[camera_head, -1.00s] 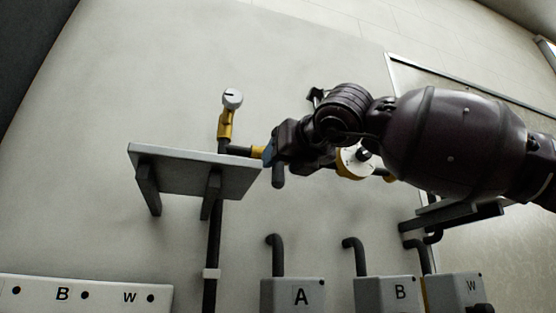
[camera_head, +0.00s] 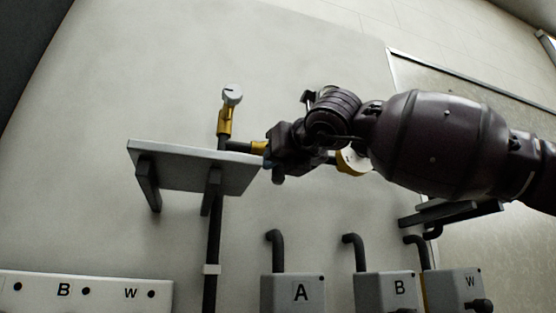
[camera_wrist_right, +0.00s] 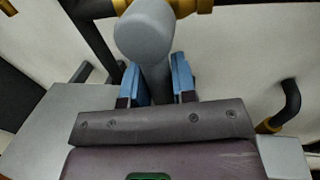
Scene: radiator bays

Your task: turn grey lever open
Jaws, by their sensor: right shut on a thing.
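The grey lever (camera_wrist_right: 155,80) shows in the right wrist view as a stem with a rounded grey head at its upper end. It lies between the blue fingers of my right gripper (camera_wrist_right: 156,72), which is shut on it. In the head view my right gripper (camera_head: 270,161) is at the pipe, just right of the shelf's right edge. There my gripper and wrist hide most of the lever, so its exact angle cannot be told. My left gripper is not in view.
A grey shelf (camera_head: 190,170) on brackets is close to the left of my right gripper. A yellow valve with a white knob (camera_head: 232,95) stands above it. A white round part (camera_head: 350,161) is partly behind my arm. Boxes A (camera_head: 293,293) and B (camera_head: 385,292) are below.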

